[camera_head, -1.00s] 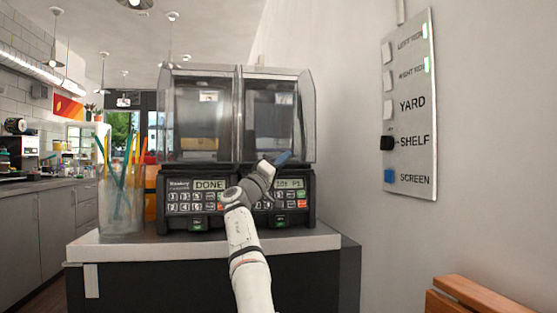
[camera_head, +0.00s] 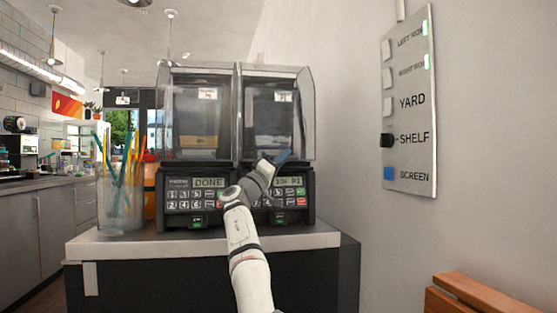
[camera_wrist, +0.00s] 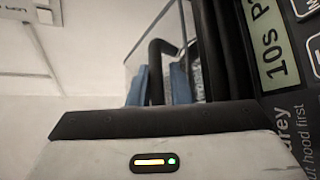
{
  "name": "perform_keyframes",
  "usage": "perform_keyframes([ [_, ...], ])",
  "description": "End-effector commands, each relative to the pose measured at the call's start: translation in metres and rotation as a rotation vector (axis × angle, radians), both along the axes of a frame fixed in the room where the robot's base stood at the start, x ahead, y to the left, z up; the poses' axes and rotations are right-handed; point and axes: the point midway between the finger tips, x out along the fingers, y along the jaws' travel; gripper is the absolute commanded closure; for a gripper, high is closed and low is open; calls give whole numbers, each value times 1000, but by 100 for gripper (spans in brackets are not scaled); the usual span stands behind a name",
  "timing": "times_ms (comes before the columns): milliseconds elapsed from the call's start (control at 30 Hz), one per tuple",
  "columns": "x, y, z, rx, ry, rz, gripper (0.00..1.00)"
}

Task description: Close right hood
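The cup sealer (camera_head: 180,208) stands on a counter, with two clear hoods side by side. The right hood (camera_head: 304,110) has its lower edge just above the control panel; I cannot tell if it is fully seated. The left hood (camera_head: 180,110) looks much the same. My gripper (camera_head: 284,156) is in front of the right hood's lower edge, and my wrist hides part of the right panel. In the wrist view, blue fingertips (camera_wrist: 158,86) lie on both sides of a curved black bar (camera_wrist: 166,45) by clear plastic. Whether they grip it is unclear.
A clear container of coloured straws (camera_head: 120,190) stands left of the machine on the counter (camera_head: 100,246). A wall switch panel (camera_head: 409,110) is at the right, above a wooden seat (camera_head: 470,295). The space between machine and wall is free.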

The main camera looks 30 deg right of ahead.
Motion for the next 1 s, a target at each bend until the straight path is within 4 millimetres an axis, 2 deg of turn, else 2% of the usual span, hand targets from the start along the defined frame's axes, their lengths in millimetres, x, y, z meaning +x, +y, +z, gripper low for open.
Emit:
perform_keyframes([
  [167,1,8,-9,4,13,5,78],
  [433,-4,39,-32,5,13,2,78],
  [600,-8,57,-40,5,11,-1,78],
  [1000,-9,66,-42,4,11,-2,78],
])
